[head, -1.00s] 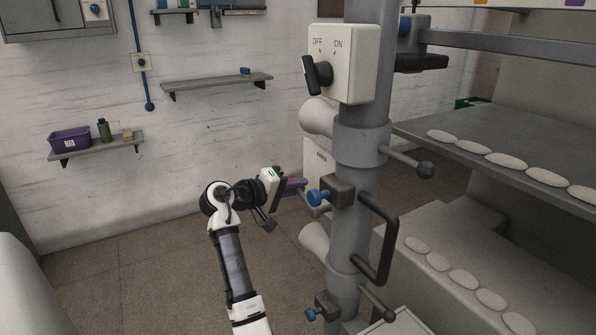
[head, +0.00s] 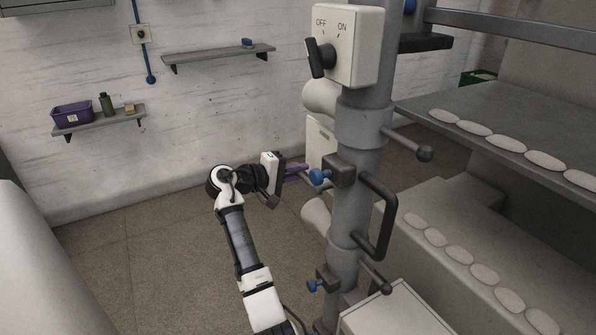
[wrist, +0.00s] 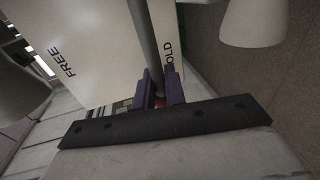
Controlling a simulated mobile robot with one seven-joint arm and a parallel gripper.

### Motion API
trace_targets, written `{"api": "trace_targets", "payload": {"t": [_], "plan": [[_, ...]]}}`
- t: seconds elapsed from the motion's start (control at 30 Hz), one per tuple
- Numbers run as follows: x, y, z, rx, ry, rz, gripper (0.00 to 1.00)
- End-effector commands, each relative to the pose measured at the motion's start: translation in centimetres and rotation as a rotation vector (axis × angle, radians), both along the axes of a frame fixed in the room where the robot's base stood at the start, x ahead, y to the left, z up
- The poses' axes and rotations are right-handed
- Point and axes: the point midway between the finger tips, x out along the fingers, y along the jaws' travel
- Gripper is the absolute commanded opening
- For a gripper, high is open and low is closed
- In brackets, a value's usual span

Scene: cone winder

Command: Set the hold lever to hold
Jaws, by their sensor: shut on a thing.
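The hold lever (wrist: 147,40) is a grey rod in front of a pale plate (wrist: 98,48) marked FREE on the left and HOLD on the right. In the wrist view the rod stands close beside the HOLD word, whose first letter it seems to cover. My gripper (wrist: 160,90) has its purple fingers shut on the lever, one on each side of the rod. In the head view my gripper (head: 297,171) reaches the plate (head: 319,142) left of the grey column; the lever itself is hard to make out there.
The grey column (head: 352,215) carries an OFF/ON switch box (head: 357,45), blue knobs (head: 318,177), pale cones (head: 320,97) and a black handle (head: 385,215) close to my gripper. Wall shelves (head: 95,124) stand at the left. The floor (head: 150,250) left of my arm is clear.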

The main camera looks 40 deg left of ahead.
Motion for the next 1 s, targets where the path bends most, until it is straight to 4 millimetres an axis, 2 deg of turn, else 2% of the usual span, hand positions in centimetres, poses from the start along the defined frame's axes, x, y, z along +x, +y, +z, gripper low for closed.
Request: {"api": "trace_targets", "payload": {"t": [0.07, 0.1, 0.23, 0.5, 0.63, 0.77, 1.0], "plan": [[-0.1, 0.0, -0.3, -0.004, 0.005, -0.001, 0.0], [-0.1, 0.0, -0.3, -0.004, 0.005, -0.001, 0.13], [-0.1, 0.0, -0.2, -0.003, 0.004, 0.0, 0.3], [-0.1, 0.0, -0.1, -0.001, 0.003, 0.0, 0.31], [-0.8, 0.4, -0.1, -0.001, 0.0, 0.002, 0.31], [-2.9, 1.2, 0.1, 0.0, 0.001, 0.004, 0.31], [-8.0, 3.1, 1.2, 0.002, -0.001, 0.004, 0.31]]}}
